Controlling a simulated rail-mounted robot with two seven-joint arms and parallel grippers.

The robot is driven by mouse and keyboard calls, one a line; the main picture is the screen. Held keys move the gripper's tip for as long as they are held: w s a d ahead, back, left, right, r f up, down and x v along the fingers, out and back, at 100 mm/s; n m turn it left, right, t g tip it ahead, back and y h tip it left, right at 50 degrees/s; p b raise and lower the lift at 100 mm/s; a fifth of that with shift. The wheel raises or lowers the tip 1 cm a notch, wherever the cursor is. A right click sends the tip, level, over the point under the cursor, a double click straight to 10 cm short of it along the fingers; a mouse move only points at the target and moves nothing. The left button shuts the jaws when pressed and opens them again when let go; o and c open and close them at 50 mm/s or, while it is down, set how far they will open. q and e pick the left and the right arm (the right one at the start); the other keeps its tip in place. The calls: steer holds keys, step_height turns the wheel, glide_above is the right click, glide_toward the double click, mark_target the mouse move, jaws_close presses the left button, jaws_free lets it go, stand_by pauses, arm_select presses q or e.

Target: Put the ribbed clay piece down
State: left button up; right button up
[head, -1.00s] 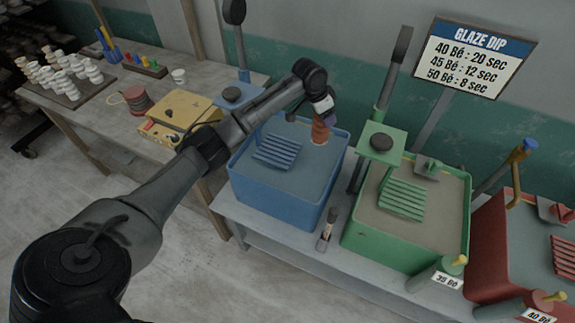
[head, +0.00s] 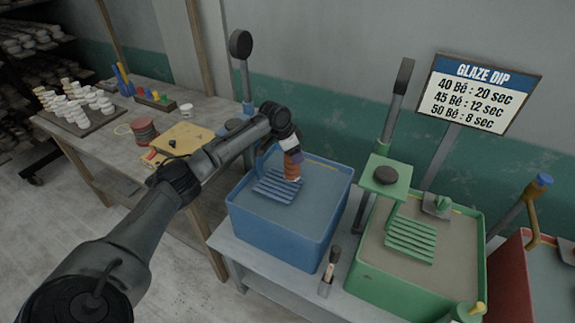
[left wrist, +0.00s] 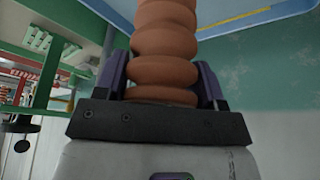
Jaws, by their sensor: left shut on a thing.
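The ribbed clay piece (head: 292,172) is a brown-orange, stacked-ring shape. My left gripper (head: 291,158) is shut on it and holds it from above, over the blue tub (head: 272,237). Its lower end is at the right edge of the blue slatted rack (head: 276,188) in the tub; I cannot tell whether it touches the rack or the surface. In the left wrist view the clay piece (left wrist: 163,42) stands between the two purple-grey fingers of the left gripper (left wrist: 160,78). My right gripper is not in view.
A green tub (head: 400,290) with a slatted rack (head: 411,241) stands to the right, then a red tub (head: 512,290). A brush (head: 329,268) stands in front, between the blue and green tubs. A table with white cups (head: 85,103) is at left.

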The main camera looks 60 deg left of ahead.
mark_target(288, 164)
arm_select(q)
steer(key=shift+s+a+f, duration=0.15)
steer(key=shift+s+f, duration=0.2)
steer(key=shift+f, duration=0.55)
steer(key=shift+s+a+f, duration=0.1)
steer(key=shift+s+f, duration=0.25)
steer(key=shift+f, duration=0.5)
steer(key=shift+s+a+f, duration=0.15)
steer(key=shift+s+f, duration=0.2)
steer(key=shift+f, duration=0.55)
steer(key=o, duration=1.4)
steer(key=shift+v, duration=6)
steer(key=shift+a, duration=0.1)
